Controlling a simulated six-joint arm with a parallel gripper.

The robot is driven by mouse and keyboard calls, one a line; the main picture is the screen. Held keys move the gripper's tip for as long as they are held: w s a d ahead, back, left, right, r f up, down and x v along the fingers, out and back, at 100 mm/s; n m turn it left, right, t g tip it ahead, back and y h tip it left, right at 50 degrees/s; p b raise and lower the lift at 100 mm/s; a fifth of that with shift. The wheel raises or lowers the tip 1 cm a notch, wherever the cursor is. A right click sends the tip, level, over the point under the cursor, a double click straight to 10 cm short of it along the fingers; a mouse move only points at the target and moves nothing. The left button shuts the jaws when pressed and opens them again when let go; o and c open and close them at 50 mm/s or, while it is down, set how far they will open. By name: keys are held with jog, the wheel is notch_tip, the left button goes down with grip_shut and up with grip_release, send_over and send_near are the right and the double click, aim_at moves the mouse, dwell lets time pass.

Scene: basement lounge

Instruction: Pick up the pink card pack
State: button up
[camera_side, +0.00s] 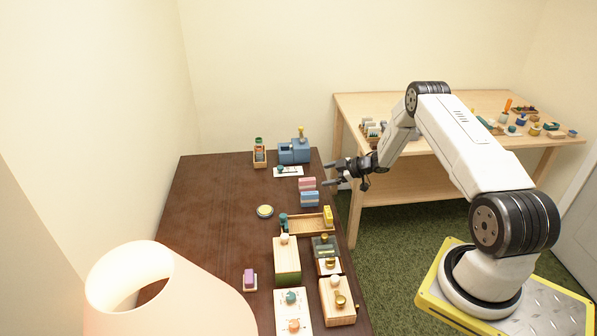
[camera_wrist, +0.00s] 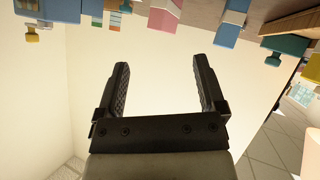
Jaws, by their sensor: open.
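The pink card pack (camera_side: 307,184) stands on the dark brown table near its right edge, just behind a similar blue pack (camera_side: 310,199). In the wrist view the pink pack (camera_wrist: 165,15) shows at the top edge, partly cut off, with the blue pack (camera_wrist: 230,25) to its right. My gripper (camera_side: 328,173) is a little right of and above the pink pack, apart from it. In the wrist view my gripper (camera_wrist: 161,62) has its two black fingers spread, with nothing between them.
A wooden tray (camera_side: 305,224) and several wooden boxes stand in front of the packs. A blue block-like item (camera_side: 294,151) and a white card (camera_side: 288,171) lie behind. A round yellow-topped item (camera_side: 265,211) is to the left. The table's left side is clear.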

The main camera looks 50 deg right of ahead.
aim_at(311, 180)
jog(key=shift+x, duration=1.35)
jog(key=shift+s+a+f+x, duration=0.1)
jog(key=shift+x, duration=0.75)
jog(key=shift+s+a+f+x, duration=0.1)
jog(key=shift+a+f+x, duration=0.05)
jog(key=shift+x, duration=1.55)
jog(key=shift+c, duration=0.3)
grip_shut()
